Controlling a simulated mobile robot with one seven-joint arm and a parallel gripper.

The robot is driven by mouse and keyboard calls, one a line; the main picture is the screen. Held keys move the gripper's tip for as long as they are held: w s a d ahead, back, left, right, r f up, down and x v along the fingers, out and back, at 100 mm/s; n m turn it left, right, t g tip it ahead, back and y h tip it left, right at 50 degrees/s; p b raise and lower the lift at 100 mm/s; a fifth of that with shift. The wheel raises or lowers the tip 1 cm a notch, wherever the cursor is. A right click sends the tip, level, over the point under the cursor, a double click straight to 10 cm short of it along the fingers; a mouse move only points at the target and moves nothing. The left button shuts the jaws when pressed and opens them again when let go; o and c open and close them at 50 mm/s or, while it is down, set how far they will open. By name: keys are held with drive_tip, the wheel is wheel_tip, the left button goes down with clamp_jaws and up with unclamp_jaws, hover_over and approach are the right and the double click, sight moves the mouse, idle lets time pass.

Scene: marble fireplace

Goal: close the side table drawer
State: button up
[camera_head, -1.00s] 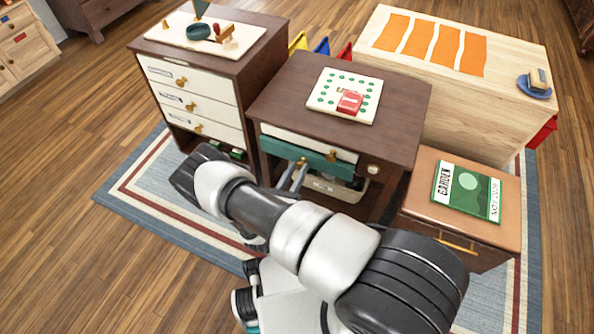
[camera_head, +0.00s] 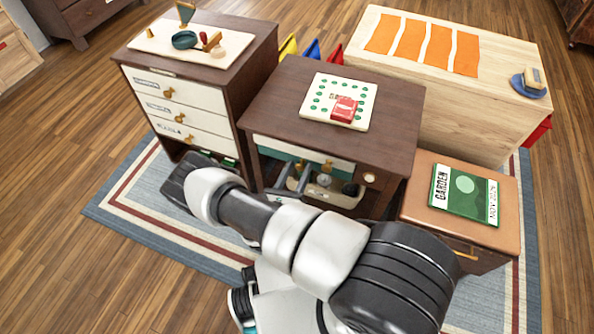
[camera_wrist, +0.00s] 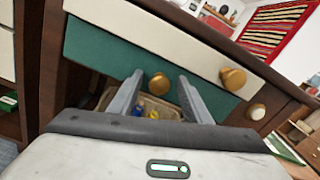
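The dark brown side table (camera_head: 375,92) stands in the middle of the head view. Under its top are a white front (camera_head: 290,150) and, below it, a teal drawer front. In the wrist view, the teal front (camera_wrist: 100,52) has a brass knob (camera_wrist: 158,83) and lies under the white front (camera_wrist: 150,30), which has its own knob (camera_wrist: 232,78). My gripper (camera_wrist: 160,90) is open and empty at the teal front's lower part, the knob showing between its fingers. I cannot tell whether the fingertips touch the front. In the head view my arm partly hides the gripper (camera_head: 292,184).
A drawer cabinet (camera_head: 232,80) stands close at left. A small brown cabinet (camera_head: 420,215) with a green book (camera_head: 465,195) stands at right. A wooden chest (camera_head: 440,110) is behind. A bin of objects (camera_head: 335,195) sits under the side table. A striped rug (camera_head: 130,190) lies below.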

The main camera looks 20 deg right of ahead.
drive_tip(key=v, duration=1.7)
drive_tip(key=shift+s+a, duration=0.15)
drive_tip(key=shift+s, duration=0.05)
drive_tip(key=shift+r, duration=0.1)
